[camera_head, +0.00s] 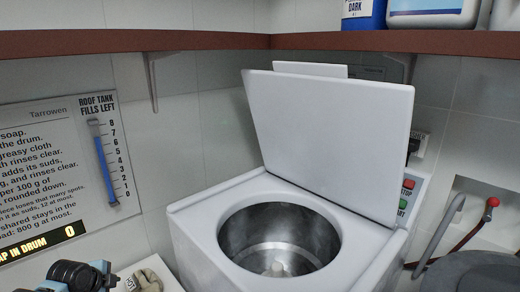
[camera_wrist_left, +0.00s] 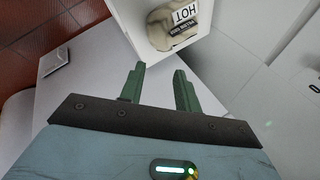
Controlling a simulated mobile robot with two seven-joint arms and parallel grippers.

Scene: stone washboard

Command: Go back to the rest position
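My left gripper (camera_wrist_left: 158,78) shows in the left wrist view with its two green fingers spread apart and nothing between them. Beyond the fingertips is a white box-like surface with a beige knob-like thing (camera_wrist_left: 172,28) and a label reading "HOT". In the head view, a blue and dark part of my left arm (camera_head: 75,276) shows at the bottom left corner, left of the beige thing (camera_head: 146,281); the fingers cannot be made out there. My right gripper is in neither view.
A white washing machine (camera_head: 190,217) stands with its lid (camera_head: 330,135) raised; no items show in its metal drum (camera_head: 280,240). A brown shelf (camera_head: 400,41) with bottles runs above. A wall panel (camera_head: 45,160) shows soap in drum 0. A red-knobbed tap (camera_head: 492,202) is at right.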

